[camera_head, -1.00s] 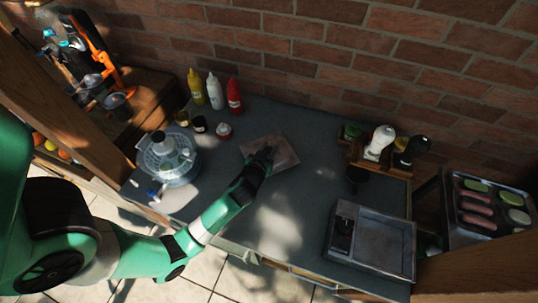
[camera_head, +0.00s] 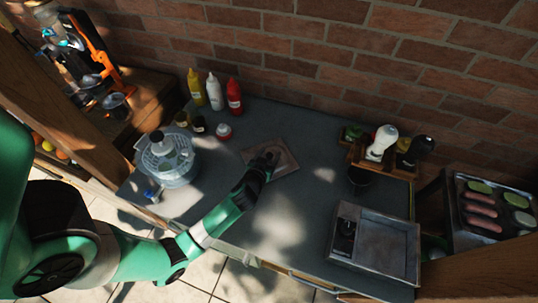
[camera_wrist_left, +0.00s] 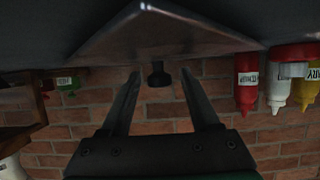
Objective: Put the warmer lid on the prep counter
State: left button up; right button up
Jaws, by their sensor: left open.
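The warmer lid (camera_head: 286,160), a flat square metal plate, lies on the grey prep counter (camera_head: 205,262), left of its middle. In the left wrist view the lid (camera_wrist_left: 150,38) shows upside down with a dark knob (camera_wrist_left: 158,75). My left gripper (camera_head: 268,160) is over the lid and partly hides it in the head view. In the left wrist view the left gripper (camera_wrist_left: 160,88) is open, its two fingers apart on either side of the knob. Whether they touch it I cannot tell. My right gripper is not in view.
A clear spinner bowl (camera_head: 168,165) stands left. Yellow, white and red bottles (camera_head: 214,92) stand by the brick wall. A metal box (camera_head: 375,245) with a black handle is at the right front, near a caddy (camera_head: 370,155) and a food tray (camera_head: 495,210).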

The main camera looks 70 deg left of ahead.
pick_arm(q)
jog(key=shift+r, duration=0.25)
jog(key=p+v, duration=0.1)
jog(key=v, duration=1.1)
